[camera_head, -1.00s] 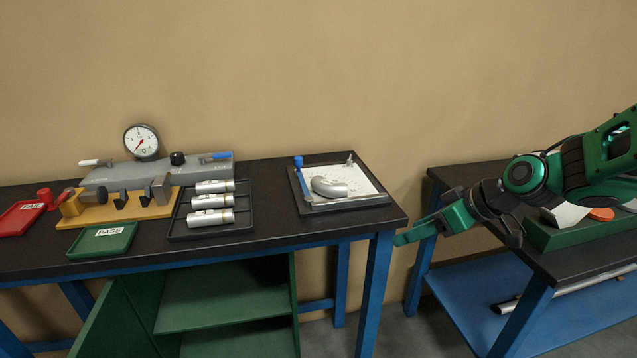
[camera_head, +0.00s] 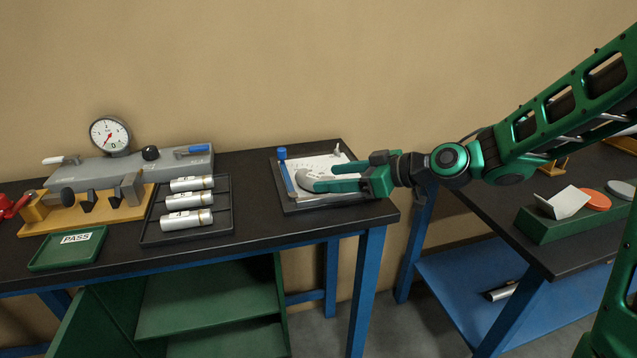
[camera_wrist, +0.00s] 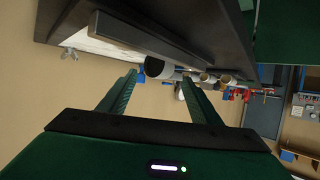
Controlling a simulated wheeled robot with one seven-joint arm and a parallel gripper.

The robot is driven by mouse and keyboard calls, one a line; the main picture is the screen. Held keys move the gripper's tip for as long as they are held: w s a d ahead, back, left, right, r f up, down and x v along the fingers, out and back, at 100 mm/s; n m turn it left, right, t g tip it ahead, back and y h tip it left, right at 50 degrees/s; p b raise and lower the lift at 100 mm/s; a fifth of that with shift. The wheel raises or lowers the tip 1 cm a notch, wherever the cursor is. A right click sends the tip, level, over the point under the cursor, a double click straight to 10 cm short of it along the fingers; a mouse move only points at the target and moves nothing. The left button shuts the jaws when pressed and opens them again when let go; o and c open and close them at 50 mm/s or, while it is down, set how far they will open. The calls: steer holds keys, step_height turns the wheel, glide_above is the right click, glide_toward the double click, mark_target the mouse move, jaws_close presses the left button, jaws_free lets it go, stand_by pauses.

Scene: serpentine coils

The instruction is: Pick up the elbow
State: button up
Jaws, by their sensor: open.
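My gripper (camera_head: 320,178) is open and reaches in from the right, low over the tray. Its green fingers cover much of the elbow in the head view. Contact cannot be told.
A blue-topped post (camera_head: 282,154) and a small metal wing fitting (camera_head: 337,149) stand on the tray. A black rack (camera_head: 150,237) with silver cylinders lies to the left, beside a gauge fixture (camera_head: 160,168). The right bench holds a green block (camera_head: 545,229).

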mark_target(328, 179)
steer(key=x, duration=0.4)
steer(key=shift+w+f, duration=0.1)
steer(key=shift+f, duration=0.25)
steer(key=c, duration=1.2)
steer(key=shift+r, duration=0.1)
